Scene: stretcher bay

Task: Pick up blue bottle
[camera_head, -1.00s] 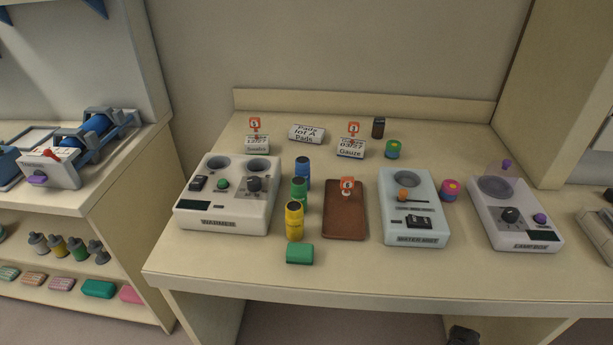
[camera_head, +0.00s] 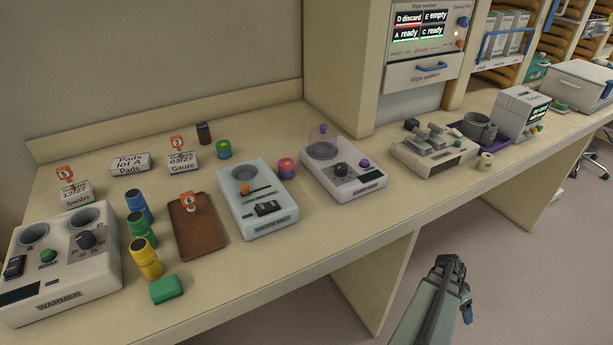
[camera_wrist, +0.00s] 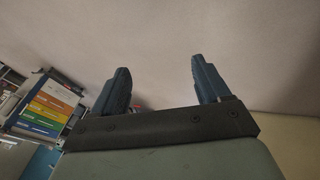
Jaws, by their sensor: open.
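The blue bottle (camera_head: 138,205) stands upright on the counter, right of the white warmer box. It is the rearmost of a row of three, with a green bottle (camera_head: 141,230) and a yellow bottle (camera_head: 145,258) in front of it. My gripper (camera_head: 458,268) is low at the right in the head view, in front of the counter and far from the bottles. In the wrist view my gripper (camera_wrist: 158,88) has its two fingers apart with nothing between them. The blue bottle is not in the wrist view.
The warmer (camera_head: 62,262) stands left of the bottles, a brown tray (camera_head: 197,226) right of them. A green block (camera_head: 166,289) lies in front of the yellow bottle. A water unit (camera_head: 258,199) and lamp box (camera_head: 343,169) stand further right. The counter's front edge lies between gripper and bottles.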

